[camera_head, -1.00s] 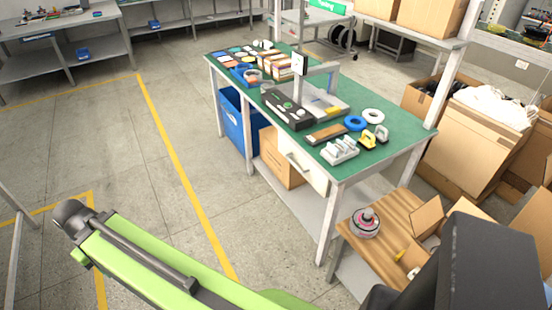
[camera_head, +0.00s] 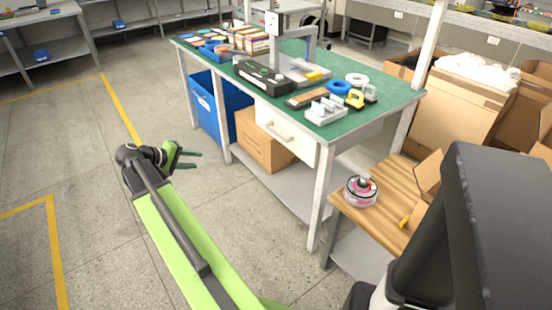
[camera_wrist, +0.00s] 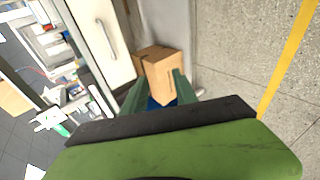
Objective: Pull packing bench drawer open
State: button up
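The packing bench (camera_head: 398,98) has a green top and white-grey legs. Its white drawer (camera_head: 297,147) is under the near end, with a pale bar handle (camera_head: 275,132) on the front. The drawer front looks flush with the bench. In the wrist view the drawer front (camera_wrist: 88,22) is at upper left, its handle (camera_wrist: 106,40) tilted. My gripper (camera_head: 193,160) is left of the bench in the head view, apart from the drawer and handle. In the wrist view its two green fingers (camera_wrist: 157,90) are spread with nothing held between them.
A blue bin (camera_head: 203,108) and a cardboard box (camera_head: 262,145) sit under the bench. Tools and boxes cover much of its top. A wooden-topped stand (camera_head: 395,180) with a round pink-and-white item (camera_head: 360,191) is beside the near end. Floor left of the bench is clear.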

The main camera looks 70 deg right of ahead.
jog(key=s+d+m+g+h+b, duration=0.1)
jog(key=s+d+g+b, duration=0.15)
jog(key=s+d, duration=0.45)
jog(key=s+d+m+g+h+b, duration=0.15)
jog(key=s+d+b, duration=0.25)
jog(key=d, duration=0.5)
jog(key=b, duration=0.3)
send_near(274, 134)
jog(key=shift+n, duration=0.45)
jog(key=x, duration=1)
jog(key=shift+s+d+f, duration=0.1)
jog(key=shift+s+d, duration=0.15)
jog(key=shift+s, duration=0.05)
grip_shut()
